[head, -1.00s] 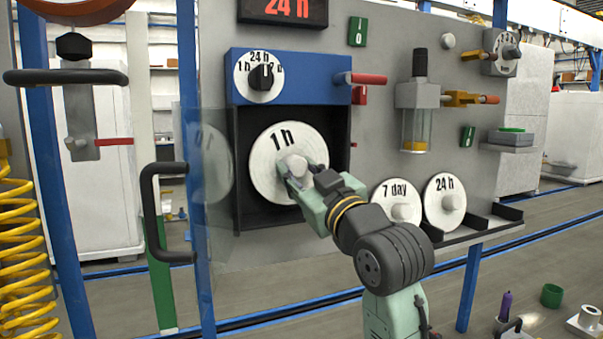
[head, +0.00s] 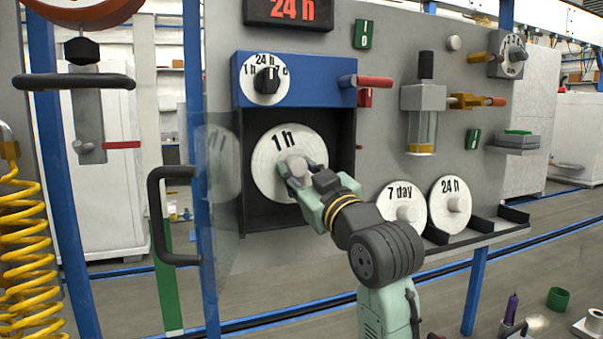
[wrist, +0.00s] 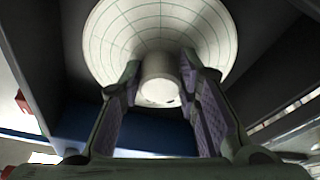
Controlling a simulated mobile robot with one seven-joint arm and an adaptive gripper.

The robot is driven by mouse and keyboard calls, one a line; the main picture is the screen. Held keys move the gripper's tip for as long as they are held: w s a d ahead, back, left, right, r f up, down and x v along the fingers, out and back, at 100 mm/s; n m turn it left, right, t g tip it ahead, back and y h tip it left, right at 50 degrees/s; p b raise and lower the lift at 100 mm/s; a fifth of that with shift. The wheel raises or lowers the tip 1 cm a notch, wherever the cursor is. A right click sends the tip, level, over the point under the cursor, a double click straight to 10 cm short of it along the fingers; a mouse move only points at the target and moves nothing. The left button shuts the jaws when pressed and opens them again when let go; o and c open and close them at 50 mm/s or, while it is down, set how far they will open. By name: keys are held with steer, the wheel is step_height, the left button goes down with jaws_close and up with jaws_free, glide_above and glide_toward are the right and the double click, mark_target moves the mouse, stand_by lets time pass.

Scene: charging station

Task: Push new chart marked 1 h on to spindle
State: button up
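The white round chart marked 1 h (head: 266,176) stands upright inside the open black recorder case (head: 270,216), facing out. My gripper (head: 297,172) reaches in from the lower right, with its fingers at the chart's central hub. In the wrist view, my gripper's fingers (wrist: 161,80) close on both sides of the pale hub, and the chart's gridded face (wrist: 105,42) shows behind it. The spindle is hidden behind the chart, so I cannot tell whether the chart is seated on it.
The blue panel above the case carries a dial (head: 266,80) and a red-handled lever (head: 372,82). A clear door with a black handle (head: 165,215) stands open at left. The 7 day chart (head: 392,212) and 24 h chart (head: 440,212) rest on a ledge at right.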

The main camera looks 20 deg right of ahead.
steer(key=o, duration=0.5)
steer(key=v, duration=1.2)
stand_by(0.3)
